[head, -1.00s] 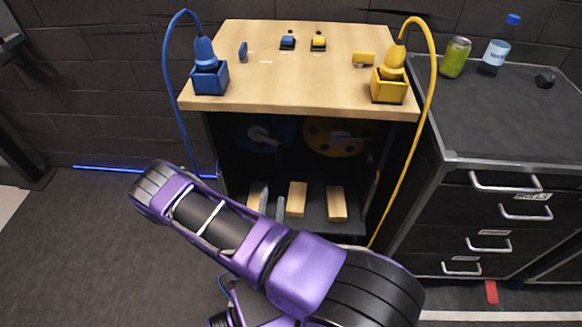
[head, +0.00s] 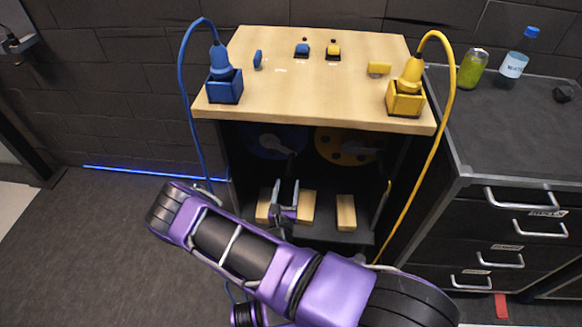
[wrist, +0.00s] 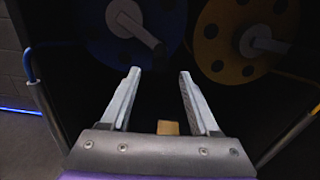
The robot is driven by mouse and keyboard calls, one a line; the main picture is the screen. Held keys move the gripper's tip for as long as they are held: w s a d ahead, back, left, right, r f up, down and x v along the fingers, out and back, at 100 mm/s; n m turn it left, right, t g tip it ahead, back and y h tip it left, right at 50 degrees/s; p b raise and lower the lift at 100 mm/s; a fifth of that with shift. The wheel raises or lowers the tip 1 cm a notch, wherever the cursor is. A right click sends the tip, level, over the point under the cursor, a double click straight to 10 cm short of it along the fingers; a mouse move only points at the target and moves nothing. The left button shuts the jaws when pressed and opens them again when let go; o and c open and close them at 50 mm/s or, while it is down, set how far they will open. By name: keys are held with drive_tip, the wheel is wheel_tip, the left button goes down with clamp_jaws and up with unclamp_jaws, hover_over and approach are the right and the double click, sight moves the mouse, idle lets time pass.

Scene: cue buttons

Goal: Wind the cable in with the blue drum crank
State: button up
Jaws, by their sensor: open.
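The blue drum (head: 262,150) sits in the dark open space under the wooden bench top, on the left. Its grey crank (head: 272,142) has a dark handle sticking out toward me; the drum (wrist: 92,48), crank (wrist: 122,14) and handle (wrist: 148,40) also show in the wrist view. My gripper (head: 286,182) is open and empty, below the crank handle and apart from it. In the wrist view the fingertips (wrist: 159,72) point toward the drums, with the handle above the left finger. The blue cable (head: 188,105) loops from a blue plug (head: 220,62) down the bench's left side.
A yellow drum (head: 332,146) with its own crank is just right of the blue one. Wooden blocks (head: 346,212) lie on the floor of the space. A yellow cable (head: 437,150) hangs at the right. A drawer cabinet (head: 515,170) stands at the right.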

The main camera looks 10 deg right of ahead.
sight(291, 167)
drive_tip(key=x, duration=0.9)
drive_tip(key=shift+s+b, duration=0.1)
drive_tip(key=shift+b, duration=0.3)
clamp_jaws()
idle(0.8)
